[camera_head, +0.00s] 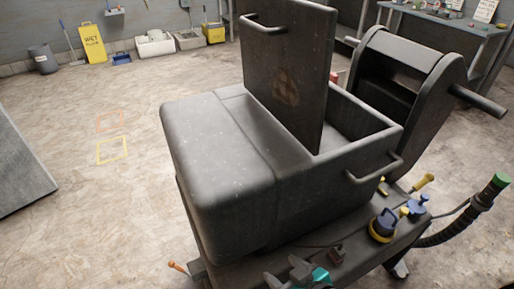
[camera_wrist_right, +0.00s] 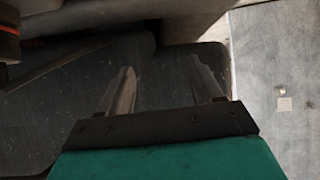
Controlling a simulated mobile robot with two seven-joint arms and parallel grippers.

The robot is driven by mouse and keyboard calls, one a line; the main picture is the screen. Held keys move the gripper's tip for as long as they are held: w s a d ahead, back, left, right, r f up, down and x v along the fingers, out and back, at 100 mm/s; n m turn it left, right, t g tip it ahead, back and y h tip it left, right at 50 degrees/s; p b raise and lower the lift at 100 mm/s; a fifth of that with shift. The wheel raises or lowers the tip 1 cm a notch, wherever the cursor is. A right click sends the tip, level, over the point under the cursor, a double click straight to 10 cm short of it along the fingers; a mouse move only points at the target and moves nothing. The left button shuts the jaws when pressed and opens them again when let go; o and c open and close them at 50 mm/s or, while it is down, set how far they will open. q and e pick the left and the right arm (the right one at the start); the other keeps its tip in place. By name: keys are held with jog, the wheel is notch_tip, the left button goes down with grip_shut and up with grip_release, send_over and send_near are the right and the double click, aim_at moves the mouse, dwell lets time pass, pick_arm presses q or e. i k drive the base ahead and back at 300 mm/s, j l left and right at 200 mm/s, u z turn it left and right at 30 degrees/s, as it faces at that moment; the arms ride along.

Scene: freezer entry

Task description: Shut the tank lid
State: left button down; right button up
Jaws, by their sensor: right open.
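The tank (camera_head: 215,150) is a dark grey box with rounded edges on a cart. Its lid (camera_head: 290,70) is a flat dark panel standing upright, so the right part of the tank is open at the top. A bar handle (camera_head: 262,28) sits on the lid near its upper left edge. My right gripper (camera_head: 288,268), with a teal part, is at the bottom of the head view, below and in front of the tank, apart from the lid. In the right wrist view its two fingers (camera_wrist_right: 162,82) are spread with nothing between them. My left gripper is out of view.
A side handle (camera_head: 374,170) juts from the tank's right wall. Knobs and a blue-yellow fitting (camera_head: 383,225) stand on the cart's ledge, with a green-tipped hose (camera_head: 490,192) at right. A dark drum-like housing (camera_head: 410,75) is behind. Open floor lies left.

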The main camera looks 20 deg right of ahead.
aim_at(287, 47)
jog(key=i+j, duration=0.1)
jog(key=j, duration=1)
jog(key=i+j, duration=0.1)
jog(key=i, duration=0.15)
